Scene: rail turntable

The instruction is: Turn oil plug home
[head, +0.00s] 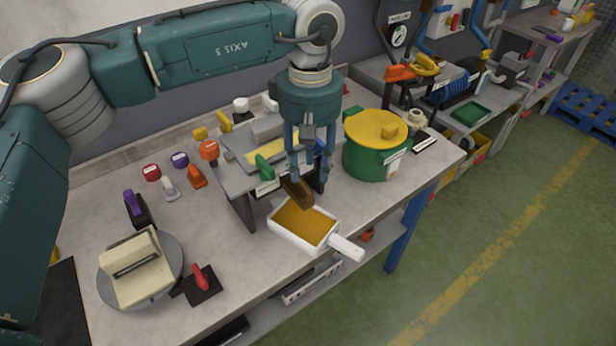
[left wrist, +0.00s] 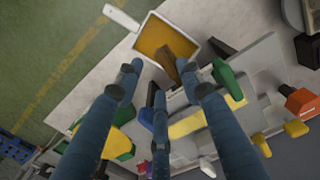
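I cannot tell for sure which part is the oil plug. A grey raised stand (head: 236,158) on the bench carries a green handle (head: 264,168) and a blue part (head: 326,146). A brown chute (head: 297,193) slopes from its front over a white pan (head: 318,250) of amber oil; chute (left wrist: 167,62) and pan (left wrist: 122,18) also show in the left wrist view. My left gripper (head: 309,180) points down at the stand's front right, above the chute. Its blue fingers (left wrist: 168,82) are apart with nothing seen held; they hide part of the stand. My right gripper is not in view.
A green pot with a yellow lid (head: 376,128) stands close right of the gripper. A turntable with a cream block (head: 137,268) and a red lever (head: 201,278) are at front left. Several coloured knobs (head: 209,150) stand behind.

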